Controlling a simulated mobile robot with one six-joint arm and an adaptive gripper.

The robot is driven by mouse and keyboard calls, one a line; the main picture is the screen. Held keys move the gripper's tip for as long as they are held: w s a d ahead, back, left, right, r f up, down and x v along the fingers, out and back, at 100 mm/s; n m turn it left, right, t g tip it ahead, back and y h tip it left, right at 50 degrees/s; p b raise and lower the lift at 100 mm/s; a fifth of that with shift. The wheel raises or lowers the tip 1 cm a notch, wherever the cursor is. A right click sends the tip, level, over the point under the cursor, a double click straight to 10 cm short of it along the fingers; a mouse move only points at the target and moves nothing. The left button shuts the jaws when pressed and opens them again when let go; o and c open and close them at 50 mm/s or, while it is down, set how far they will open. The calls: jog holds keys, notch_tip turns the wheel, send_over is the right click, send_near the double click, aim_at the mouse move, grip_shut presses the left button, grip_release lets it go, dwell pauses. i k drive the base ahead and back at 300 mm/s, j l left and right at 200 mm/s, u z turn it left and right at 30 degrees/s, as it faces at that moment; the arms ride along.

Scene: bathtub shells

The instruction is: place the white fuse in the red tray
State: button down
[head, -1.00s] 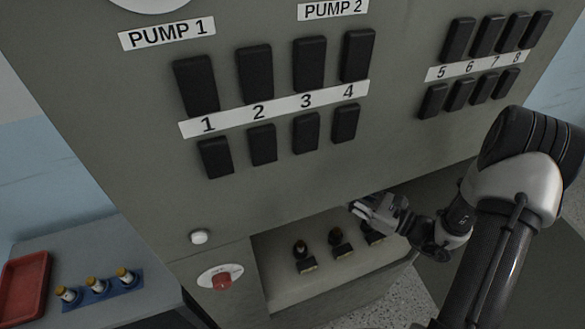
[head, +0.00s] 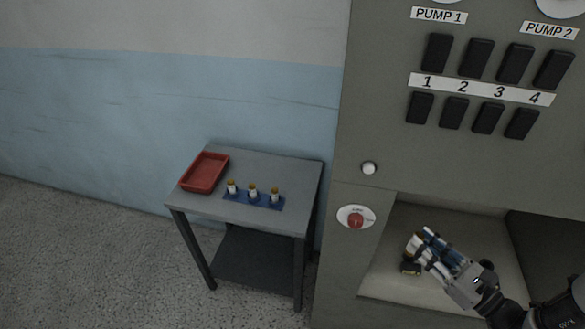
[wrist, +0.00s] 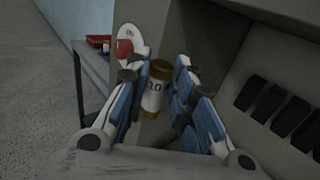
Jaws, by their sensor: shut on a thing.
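The white fuse (wrist: 156,92) has a white body marked 10 and brown-gold ends. It is held upright between the two blue-padded fingers of my gripper (wrist: 157,95) in the wrist view. In the head view my gripper (head: 428,252) is in front of the cabinet's lower recess, with the fuse (head: 412,244) partly hidden at its fingertips. The red tray (head: 205,172) lies empty on the grey table's back left, well left of my gripper. The tray's edge also shows small in the wrist view (wrist: 97,40).
The cabinet (head: 385,160) with a red knob (head: 355,220) stands between table and gripper. A dark holder (head: 411,268) sits in the recess. Floor left is clear.

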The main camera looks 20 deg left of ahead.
aim_at(207, 174)
jog(key=u, duration=2.05)
jog(key=i+u, duration=0.6)
jog(key=u, duration=0.2)
jog(key=i+l+u, duration=0.15)
jog(key=i+u, duration=0.25)
jog(key=i+l, duration=0.15)
jog(key=i, duration=0.65)
jog(key=i+l, duration=0.15)
jog(key=i, duration=0.7)
jog(key=i+z, duration=0.1)
jog(key=z, duration=0.35)
jog(key=i+z, duration=0.1)
jog(key=z, duration=0.8)
jog(key=i+j+z, duration=0.1)
jog(key=z, duration=0.35)
jog(key=j+z, duration=0.1)
jog(key=z, duration=0.65)
